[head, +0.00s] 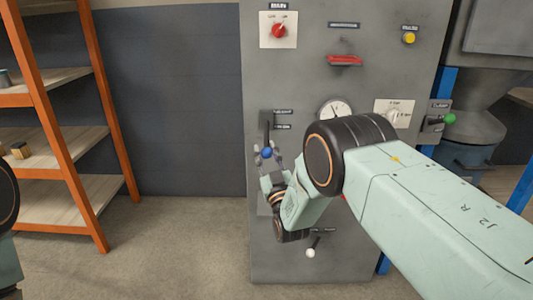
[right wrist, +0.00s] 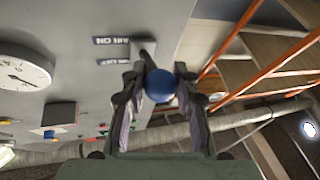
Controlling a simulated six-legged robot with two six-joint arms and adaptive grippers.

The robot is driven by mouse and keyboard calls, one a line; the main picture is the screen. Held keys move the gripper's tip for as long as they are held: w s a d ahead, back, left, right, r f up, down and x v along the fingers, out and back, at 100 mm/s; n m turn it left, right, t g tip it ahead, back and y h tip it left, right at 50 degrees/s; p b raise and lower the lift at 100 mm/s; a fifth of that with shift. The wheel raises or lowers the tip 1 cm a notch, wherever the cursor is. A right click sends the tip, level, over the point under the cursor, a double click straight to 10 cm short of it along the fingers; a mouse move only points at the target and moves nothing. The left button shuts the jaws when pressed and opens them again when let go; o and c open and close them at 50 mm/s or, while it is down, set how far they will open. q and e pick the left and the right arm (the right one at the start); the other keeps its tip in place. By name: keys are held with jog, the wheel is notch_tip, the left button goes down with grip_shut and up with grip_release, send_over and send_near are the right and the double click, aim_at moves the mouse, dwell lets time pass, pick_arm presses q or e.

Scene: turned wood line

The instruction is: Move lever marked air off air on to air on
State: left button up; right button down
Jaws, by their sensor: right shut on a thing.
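The air lever has a blue ball knob (head: 266,153) and a dark mount on the grey panel, left of the gauge. The knob also shows large in the right wrist view (right wrist: 160,86). Two small dark labels (head: 282,111) sit beside the lever, one above the other; they are too small to read in the head view. In the right wrist view one label (right wrist: 110,40) seems to read air on. My right gripper (right wrist: 161,74) is shut on the blue knob, one finger on each side. The knob appears below the labels in the head view. My left gripper is out of view.
The panel (head: 300,80) also carries a red knob (head: 279,30), a red handle (head: 345,60), a yellow button (head: 409,38), a round gauge (head: 336,109), a white dial (head: 394,112) and a lower white-knobbed lever (head: 311,253). An orange-framed shelf (head: 107,110) stands at left.

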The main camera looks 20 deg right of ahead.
jog(key=shift+f, duration=0.2)
jog(key=c, duration=1)
grip_release()
jog(key=shift+w, duration=0.15)
jog(key=shift+r, duration=0.15)
jog(key=shift+s+f, duration=0.3)
jog(key=shift+s, duration=0.2)
jog(key=v, duration=1.1)
jog(key=shift+s+r, duration=0.1)
